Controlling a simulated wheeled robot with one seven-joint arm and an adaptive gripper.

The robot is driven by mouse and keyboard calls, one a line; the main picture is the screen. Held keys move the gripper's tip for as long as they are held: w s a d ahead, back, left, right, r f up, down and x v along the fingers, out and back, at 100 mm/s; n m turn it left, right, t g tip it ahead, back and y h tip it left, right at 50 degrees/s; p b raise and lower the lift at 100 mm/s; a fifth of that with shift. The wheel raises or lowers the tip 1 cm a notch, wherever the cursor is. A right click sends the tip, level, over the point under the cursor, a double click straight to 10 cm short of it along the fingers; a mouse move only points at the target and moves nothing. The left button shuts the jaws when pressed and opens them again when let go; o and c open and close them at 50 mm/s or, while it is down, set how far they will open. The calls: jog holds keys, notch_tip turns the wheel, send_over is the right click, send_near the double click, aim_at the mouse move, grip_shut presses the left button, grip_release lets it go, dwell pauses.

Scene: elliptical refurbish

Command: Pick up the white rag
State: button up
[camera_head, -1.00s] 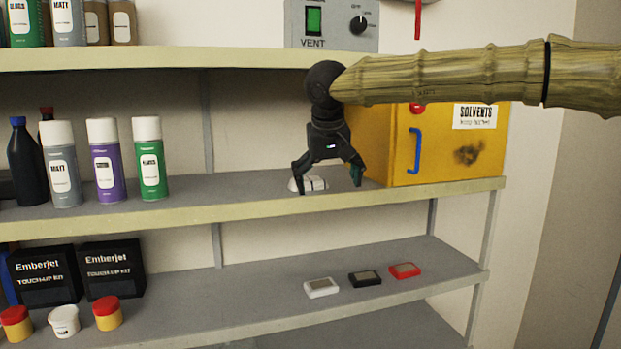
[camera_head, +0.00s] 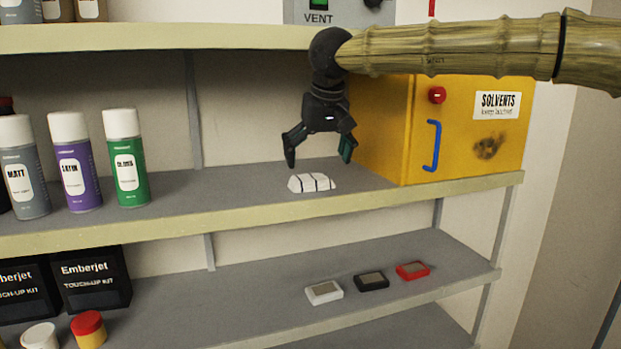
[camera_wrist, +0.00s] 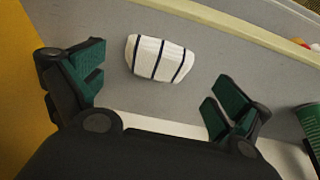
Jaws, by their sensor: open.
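The white rag (camera_head: 312,182) lies folded, with dark stripes, on the middle shelf near its front edge. It also shows in the wrist view (camera_wrist: 158,58), upper middle, in front of the fingers and between their lines. My gripper (camera_head: 318,160) is open and empty above the rag, with its fingers pointing down and a gap between them and the rag. In the wrist view both finger pads of my gripper (camera_wrist: 155,90) are spread wide apart. Nothing hides the rag.
A yellow solvents cabinet (camera_head: 465,135) stands close to the right of my gripper. Several spray cans, including a green one (camera_head: 125,165), stand to the left. The middle shelf (camera_head: 230,190) is clear between the cans and the rag. The upper shelf (camera_head: 200,40) is overhead.

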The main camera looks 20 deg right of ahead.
aim_at(315, 180)
jog(key=shift+p+x, duration=0.95)
jog(key=shift+x, duration=0.05)
jog(key=shift+p+x, duration=0.6)
jog(key=shift+x, duration=1.25)
jog(key=shift+s, duration=0.15)
jog(key=c, duration=0.7)
